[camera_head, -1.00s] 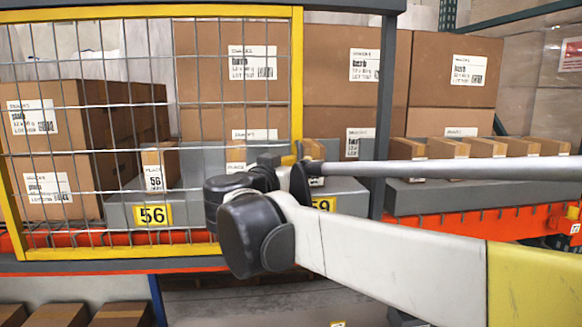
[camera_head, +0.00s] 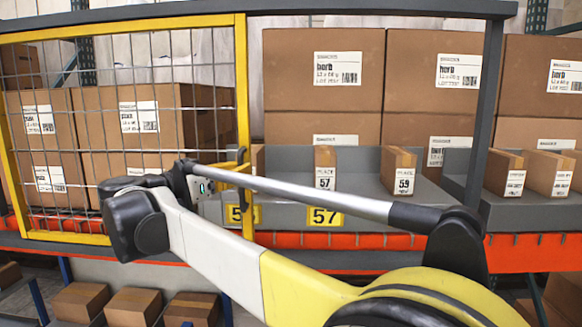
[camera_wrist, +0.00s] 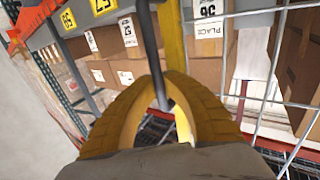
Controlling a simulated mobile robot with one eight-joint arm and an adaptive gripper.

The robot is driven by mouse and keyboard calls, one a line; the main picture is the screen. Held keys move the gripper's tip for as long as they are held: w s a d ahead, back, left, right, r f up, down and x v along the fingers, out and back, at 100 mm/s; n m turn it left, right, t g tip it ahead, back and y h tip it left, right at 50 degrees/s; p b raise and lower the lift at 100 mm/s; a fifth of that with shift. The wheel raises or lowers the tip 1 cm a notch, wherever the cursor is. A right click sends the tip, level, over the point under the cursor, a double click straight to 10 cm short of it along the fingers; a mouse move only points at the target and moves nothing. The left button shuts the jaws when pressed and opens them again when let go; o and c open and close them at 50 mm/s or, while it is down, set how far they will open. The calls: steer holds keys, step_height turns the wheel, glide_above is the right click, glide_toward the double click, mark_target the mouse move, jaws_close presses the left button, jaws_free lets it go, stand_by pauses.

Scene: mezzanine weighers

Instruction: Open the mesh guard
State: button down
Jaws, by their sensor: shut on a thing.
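The mesh guard (camera_head: 243,75) is a wire panel in a yellow frame on the left of the head view. Its right upright stands well left of the dark grey rack post (camera_head: 488,85), with an uncovered stretch of shelf between. My gripper (camera_head: 238,178) is at that upright, about two thirds of the way down. In the wrist view my gripper's yellow fingers (camera_wrist: 168,85) are closed around a dark grey bar (camera_wrist: 150,45), beside the guard's yellow upright (camera_wrist: 174,35) and wire mesh (camera_wrist: 265,12). My arm hides part of the guard's lower right.
Brown cartons (camera_head: 323,70) stand behind the opening. Small cartons (camera_head: 398,170) sit in grey trays there, above a yellow 57 tag (camera_head: 325,216). An orange beam (camera_head: 530,252) runs below. More cartons (camera_head: 190,308) lie on the lower level.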

steer(key=p, duration=0.3)
glide_toward(214, 164)
steer(key=x, duration=0.4)
steer(key=shift+w+d, duration=0.15)
steer(key=c, duration=1.5)
jaws_free()
steer(key=shift+o, duration=0.2)
steer(key=v, duration=1.2)
